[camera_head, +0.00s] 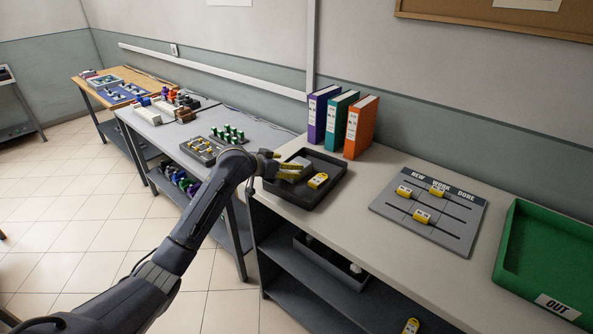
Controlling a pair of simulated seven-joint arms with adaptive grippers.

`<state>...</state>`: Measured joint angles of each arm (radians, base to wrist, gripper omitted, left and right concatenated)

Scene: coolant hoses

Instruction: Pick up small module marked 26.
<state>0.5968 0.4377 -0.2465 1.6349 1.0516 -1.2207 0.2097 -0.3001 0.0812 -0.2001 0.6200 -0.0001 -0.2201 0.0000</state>
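A small yellow module with a white label (318,181) lies in the black tray (322,196) on the near table. Three similar yellow modules sit on the grey board headed NEW, WORK, DONE: one at the left (404,190), one at the top (437,189) and one lower down (422,216). Another yellow module (411,326) is on the shelf below. The numbers are too small to read, so I cannot tell which is 26. My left gripper (288,168) is over the tray's left part, left of its module. Its fingers overlap yellow and grey shapes there. My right gripper is not in view.
Purple, teal and orange binders (361,127) stand behind the tray. A green tray marked OUT (548,250) is at the right. Another dark tray (328,262) is on the lower shelf. Farther tables at the left hold coloured parts. The tabletop before the grey board is clear.

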